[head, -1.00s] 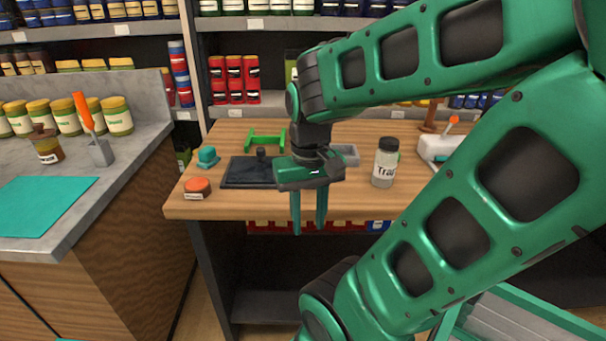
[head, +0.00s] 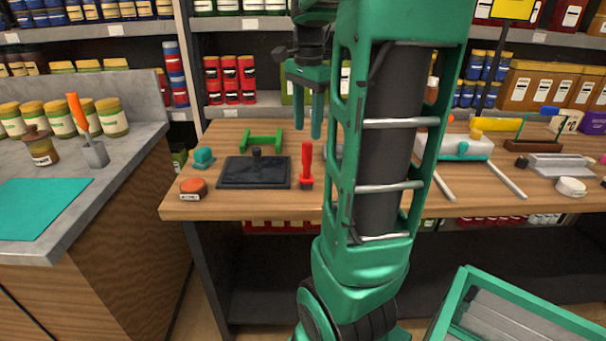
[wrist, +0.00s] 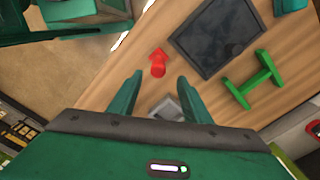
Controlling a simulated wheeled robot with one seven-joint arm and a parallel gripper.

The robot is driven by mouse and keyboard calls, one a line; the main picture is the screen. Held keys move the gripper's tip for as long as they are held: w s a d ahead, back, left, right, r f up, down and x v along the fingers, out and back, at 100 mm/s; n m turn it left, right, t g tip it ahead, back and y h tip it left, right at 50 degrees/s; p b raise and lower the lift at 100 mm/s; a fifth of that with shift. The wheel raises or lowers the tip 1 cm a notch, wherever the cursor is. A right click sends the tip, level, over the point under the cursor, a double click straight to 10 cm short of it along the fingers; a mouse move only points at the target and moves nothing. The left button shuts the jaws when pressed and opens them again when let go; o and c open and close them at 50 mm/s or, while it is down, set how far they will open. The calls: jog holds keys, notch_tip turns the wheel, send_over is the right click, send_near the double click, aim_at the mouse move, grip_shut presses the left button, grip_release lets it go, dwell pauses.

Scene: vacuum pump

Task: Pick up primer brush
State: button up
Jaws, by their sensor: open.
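A red-handled brush (head: 307,160) stands upright on the wooden table, just right of a black pad; I take it to be the primer brush. It also shows from above in the wrist view as a red shape (wrist: 158,64). My gripper (head: 308,128) points down with its fingers apart and empty, raised above the table and the brush in the head view. In the wrist view, the red brush lies just beyond the gap between my fingertips (wrist: 160,77). A small grey tray (wrist: 166,108) shows between the fingers.
The black pad (head: 255,172), a green bracket (head: 263,139), a teal block (head: 204,156) and an orange-topped round tin (head: 194,187) are left of the brush. A white container (head: 462,147) stands to the right. My arm hides the table's middle.

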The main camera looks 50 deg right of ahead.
aim_at(307, 155)
notch_tip(307, 155, down, 9)
jog(key=shift+s+f, duration=0.1)
jog(key=shift+a, duration=0.1)
dwell(0.4)
jog(key=shift+c, duration=0.2)
grip_shut()
